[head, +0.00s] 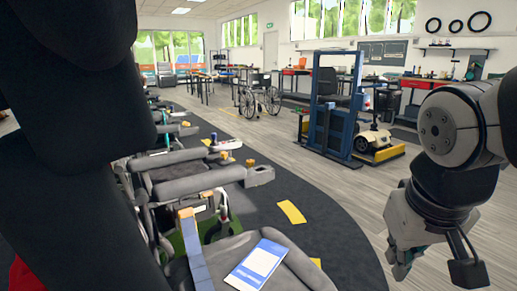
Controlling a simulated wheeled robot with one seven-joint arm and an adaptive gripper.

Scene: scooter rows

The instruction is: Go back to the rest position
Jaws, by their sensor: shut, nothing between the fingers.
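My gripper (402,262) hangs at the lower right of the head view, at the end of my bent arm. It points downward and looks shut and empty. It is over the floor side, to the right of the nearest scooter seat (300,272), and appears apart from it. A blue and white card or tablet (258,264) lies on that seat. My gripper's far side is hidden by its own housing.
A row of scooters with grey armrests (205,180) runs away along the left on a dark mat. A blue lift frame (318,125) and a wheelchair (257,95) stand farther back. The wooden floor (330,185) between them is clear. Workbenches (425,84) line the right wall.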

